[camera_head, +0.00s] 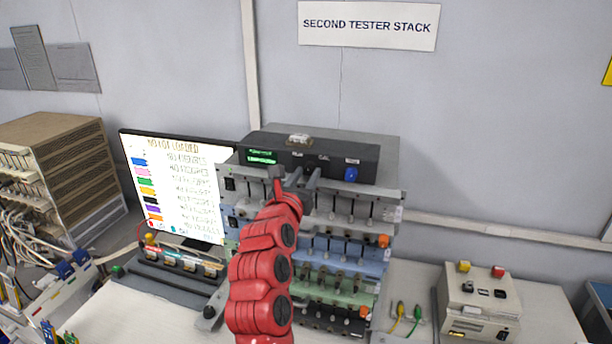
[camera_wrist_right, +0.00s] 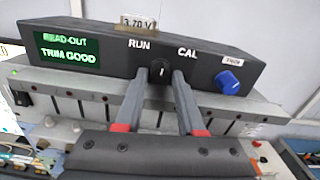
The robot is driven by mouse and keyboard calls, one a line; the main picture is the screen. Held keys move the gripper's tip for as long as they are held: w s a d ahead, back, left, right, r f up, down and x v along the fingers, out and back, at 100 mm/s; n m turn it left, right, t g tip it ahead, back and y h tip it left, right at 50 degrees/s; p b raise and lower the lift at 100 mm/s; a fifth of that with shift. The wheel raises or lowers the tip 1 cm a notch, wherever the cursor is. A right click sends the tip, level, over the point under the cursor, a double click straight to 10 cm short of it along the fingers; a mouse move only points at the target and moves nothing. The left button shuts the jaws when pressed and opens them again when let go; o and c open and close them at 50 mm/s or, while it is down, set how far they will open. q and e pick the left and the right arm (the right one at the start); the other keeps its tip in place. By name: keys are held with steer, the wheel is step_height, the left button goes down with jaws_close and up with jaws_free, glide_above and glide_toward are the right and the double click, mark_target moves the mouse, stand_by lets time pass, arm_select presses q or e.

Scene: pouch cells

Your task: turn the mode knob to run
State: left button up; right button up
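The mode knob (camera_wrist_right: 159,71) is a small black knob with a white mark, on the front of a dark box between the printed words RUN and CAL. Its mark looks roughly upright, between the two words. My right gripper (camera_wrist_right: 159,76) is open, with one fingertip on each side of the knob; I cannot tell whether they touch it. In the head view my right gripper (camera_head: 294,177) is in front of the dark box (camera_head: 345,157), on top of the tester stack. My left gripper is not in view.
A green display (camera_wrist_right: 68,48) reads TRIM GOOD, left of the knob. A blue knob (camera_wrist_right: 228,82) sits to the right. A monitor (camera_head: 175,187) stands left of the stack. A box with yellow and red buttons (camera_head: 480,300) stands on the bench at right.

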jaws_close()
steer(key=shift+d+f+b, duration=0.1)
steer(key=shift+f+b, duration=0.2)
steer(key=shift+b, duration=0.25)
steer(key=shift+n, duration=0.4)
steer(key=shift+r+n+b, duration=0.1)
steer(key=shift+n+b, duration=0.3)
steer(key=shift+r+n+p, duration=0.3)
steer(key=shift+n+p, duration=0.35)
steer(key=shift+n, duration=0.95)
steer(key=shift+f+n+p, duration=0.1)
steer(key=shift+n+p, duration=0.2)
steer(key=shift+n, duration=0.1)
